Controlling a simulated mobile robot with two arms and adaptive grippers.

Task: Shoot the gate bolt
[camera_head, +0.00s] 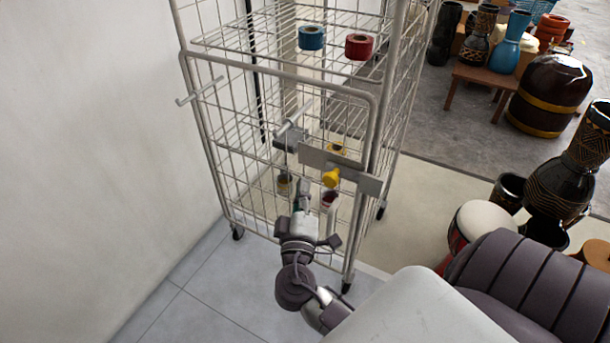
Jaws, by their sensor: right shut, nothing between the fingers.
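A grey wire cage trolley (213,152) stands against the wall, with a framed gate on its front. The bolt has a yellow knob (331,177) in front of a grey plate (316,157) near the gate's right side. Another grey plate (369,184) sits at the right post. How far the bolt reaches into it, I cannot tell. My right gripper (302,195) is shut and empty, just below and left of the yellow knob, apparently apart from it. Its fingertips are small and partly hidden. My left gripper is not in view.
A grey handle (294,120) sticks out from the gate left of the bolt. Blue (311,38) and red (359,46) rolls lie on the upper shelf. Drums (560,165) and a wooden table (482,80) stand at right. The tiled floor (190,305) in front is clear.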

